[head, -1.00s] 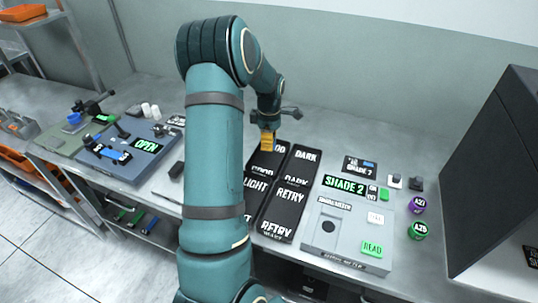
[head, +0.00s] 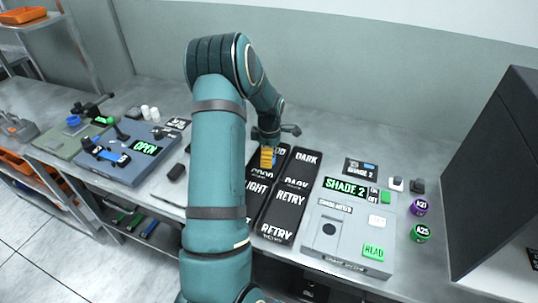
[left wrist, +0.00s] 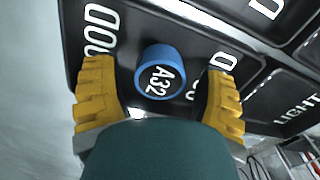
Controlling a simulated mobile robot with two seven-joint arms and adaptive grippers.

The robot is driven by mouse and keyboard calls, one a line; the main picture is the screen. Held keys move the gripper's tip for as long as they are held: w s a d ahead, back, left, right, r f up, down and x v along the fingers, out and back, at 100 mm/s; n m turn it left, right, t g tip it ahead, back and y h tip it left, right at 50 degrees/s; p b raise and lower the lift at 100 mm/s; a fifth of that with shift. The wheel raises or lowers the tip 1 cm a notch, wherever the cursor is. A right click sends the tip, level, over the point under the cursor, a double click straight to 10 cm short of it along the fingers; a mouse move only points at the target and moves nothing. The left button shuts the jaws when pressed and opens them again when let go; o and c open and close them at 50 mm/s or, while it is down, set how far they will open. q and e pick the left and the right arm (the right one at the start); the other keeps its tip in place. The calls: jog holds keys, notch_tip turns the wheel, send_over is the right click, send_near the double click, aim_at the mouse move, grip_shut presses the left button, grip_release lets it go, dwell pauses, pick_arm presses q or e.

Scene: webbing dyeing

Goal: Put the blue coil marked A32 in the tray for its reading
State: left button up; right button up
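The blue coil marked A32 (left wrist: 158,72) lies in the black GOOD tray (left wrist: 130,22) in the left wrist view, label facing up. My left gripper (left wrist: 158,95) is open, with one yellow finger on each side of the coil and a visible gap to both. In the head view the left gripper (head: 267,157) is over the GOOD tray (head: 262,172) and hides the coil there. The shade meter (head: 347,232) shows SHADE 2 on its green display (head: 346,188). My right gripper is not in view.
The DARK (head: 300,168), LIGHT (head: 257,202) and RETRY (head: 285,212) trays adjoin the GOOD tray. A purple coil A21 (head: 419,207) and a green coil A25 (head: 420,233) stand right of the meter. A tall dark box (head: 492,170) bounds the right side.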

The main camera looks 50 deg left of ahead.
pick_arm(q)
jog(key=shift+r, duration=0.2)
notch_tip(320, 180, up, 12)
jog(key=p, duration=0.2)
dwell(0.4)
jog(key=shift+r, duration=0.1)
dwell(0.4)
